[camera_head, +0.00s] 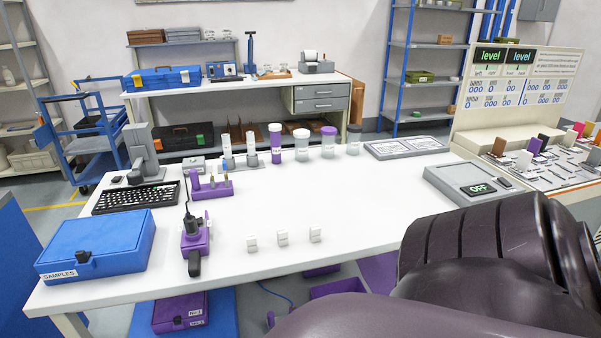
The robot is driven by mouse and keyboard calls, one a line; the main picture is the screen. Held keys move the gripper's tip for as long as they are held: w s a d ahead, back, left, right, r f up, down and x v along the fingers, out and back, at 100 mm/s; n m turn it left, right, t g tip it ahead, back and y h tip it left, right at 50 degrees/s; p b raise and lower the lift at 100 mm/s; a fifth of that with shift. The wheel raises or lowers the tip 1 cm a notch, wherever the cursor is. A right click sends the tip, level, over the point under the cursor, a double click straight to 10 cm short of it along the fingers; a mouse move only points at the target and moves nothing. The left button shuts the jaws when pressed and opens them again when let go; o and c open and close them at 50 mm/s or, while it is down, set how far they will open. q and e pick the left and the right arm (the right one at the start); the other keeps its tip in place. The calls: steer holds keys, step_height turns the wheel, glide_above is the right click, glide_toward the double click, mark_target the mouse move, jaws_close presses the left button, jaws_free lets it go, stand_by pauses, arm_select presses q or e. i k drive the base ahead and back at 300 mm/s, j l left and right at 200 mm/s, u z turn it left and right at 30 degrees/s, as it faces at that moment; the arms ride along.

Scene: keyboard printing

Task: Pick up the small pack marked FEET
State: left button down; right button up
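Dark arm parts of mine fill the lower right of the view, to the right of the packs. Neither of my grippers shows in this view.
On the white table (350,195), a purple tool (195,238) and a blue SAMPLES case (97,243) lie left of the packs. A keyboard (136,198) and several jars stand behind. A grey OFF panel (470,183) sits right. Table around the packs is clear.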

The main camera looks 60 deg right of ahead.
mark_target(283, 238)
steer(key=k+l, duration=0.2)
steer(key=l, duration=0.2)
steer(key=k+l, duration=0.2)
steer(key=l, duration=0.2)
steer(key=k+l, duration=0.2)
steer(key=l, duration=0.2)
